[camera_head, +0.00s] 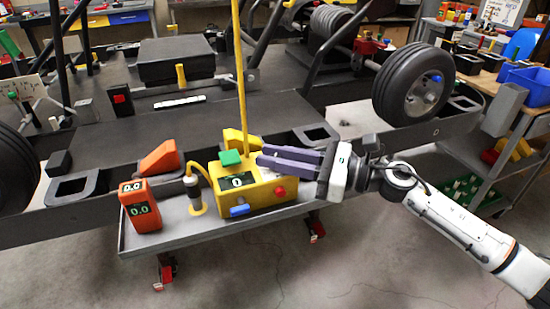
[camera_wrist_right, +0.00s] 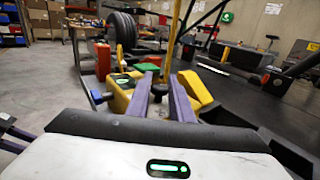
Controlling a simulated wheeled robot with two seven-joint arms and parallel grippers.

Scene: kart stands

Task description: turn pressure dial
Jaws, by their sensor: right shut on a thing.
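The yellow box (camera_head: 265,196) sits on the grey cart shelf, with a small display, a green block (camera_head: 230,158) on top, a red button and a blue part on its front. My right gripper (camera_head: 262,155) reaches in from the right, its purple fingers over the box top. In the right wrist view, its fingers (camera_wrist_right: 160,82) close on a small dark piece, which I take to be the pressure dial (camera_wrist_right: 158,90). The fingers hide the dial in the head view. The yellow box also shows there (camera_wrist_right: 122,98).
An orange meter (camera_head: 140,207) reading 0.0 and a grey cylinder with a yellow hose (camera_head: 195,194) stand left of the box on the grey shelf (camera_head: 165,243). The kart frame with its wheel (camera_head: 412,83) lies close behind. Open floor is in front.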

